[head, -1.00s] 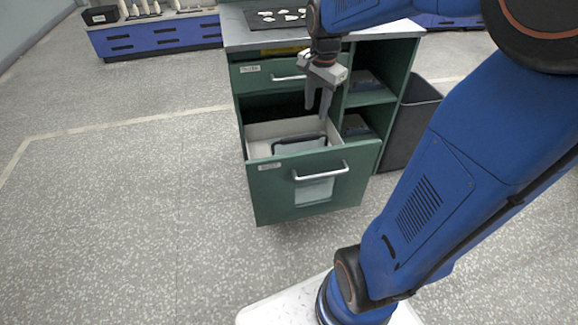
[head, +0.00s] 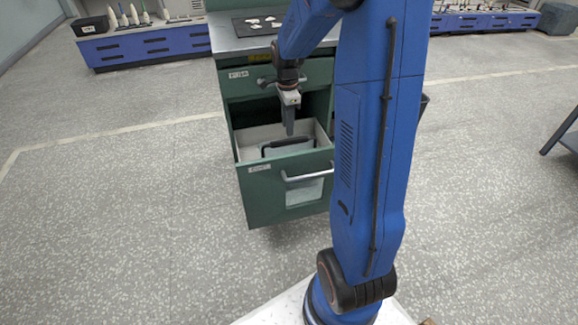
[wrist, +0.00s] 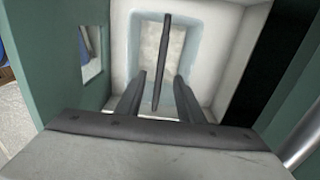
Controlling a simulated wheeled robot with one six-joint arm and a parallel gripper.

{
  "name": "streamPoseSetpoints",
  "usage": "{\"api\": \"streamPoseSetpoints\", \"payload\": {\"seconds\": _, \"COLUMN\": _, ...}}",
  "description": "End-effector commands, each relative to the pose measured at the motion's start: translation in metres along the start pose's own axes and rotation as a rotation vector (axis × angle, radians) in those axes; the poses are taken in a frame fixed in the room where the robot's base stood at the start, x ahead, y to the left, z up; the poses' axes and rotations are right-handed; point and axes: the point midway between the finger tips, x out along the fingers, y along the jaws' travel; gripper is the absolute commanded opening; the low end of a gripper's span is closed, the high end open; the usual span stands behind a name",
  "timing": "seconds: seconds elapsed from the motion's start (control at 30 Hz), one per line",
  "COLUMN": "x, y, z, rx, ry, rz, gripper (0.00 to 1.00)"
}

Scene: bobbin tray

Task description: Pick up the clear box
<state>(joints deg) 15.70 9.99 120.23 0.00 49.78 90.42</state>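The clear box (wrist: 133,45) lies inside the open drawer, pale and see-through, with a dark bar handle (wrist: 164,60) across its top. In the head view the box (head: 268,151) shows only in part behind the drawer front. My gripper (wrist: 160,90) is open and empty, pointing down over the box. In the wrist view the handle runs lengthwise between its two fingers. In the head view my gripper (head: 289,132) is just above the handle; whether it touches is not clear.
The drawer's green front (head: 262,195) with its metal pull stands out from the green cabinet (head: 225,105). A dark mat with small white pieces (head: 258,24) lies on the cabinet top. Open floor lies to the left.

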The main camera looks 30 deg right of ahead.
Motion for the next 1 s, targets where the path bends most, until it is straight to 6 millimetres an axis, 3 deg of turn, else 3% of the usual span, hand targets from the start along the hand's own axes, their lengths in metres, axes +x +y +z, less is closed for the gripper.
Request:
{"api": "streamPoseSetpoints", "payload": {"seconds": 0.3, "x": 0.053, "y": 0.000, "z": 0.000, "rx": -0.001, "ry": 0.000, "rz": 0.003, "gripper": 0.34}}
{"api": "streamPoseSetpoints", "payload": {"seconds": 0.63, "x": 0.075, "y": 0.000, "z": -0.002, "rx": -0.001, "ry": 0.000, "rz": 0.001, "gripper": 0.34}}
{"api": "streamPoseSetpoints", "payload": {"seconds": 1.0, "x": 0.117, "y": -0.001, "z": -0.007, "rx": -0.001, "ry": 0.000, "rz": 0.000, "gripper": 0.34}}
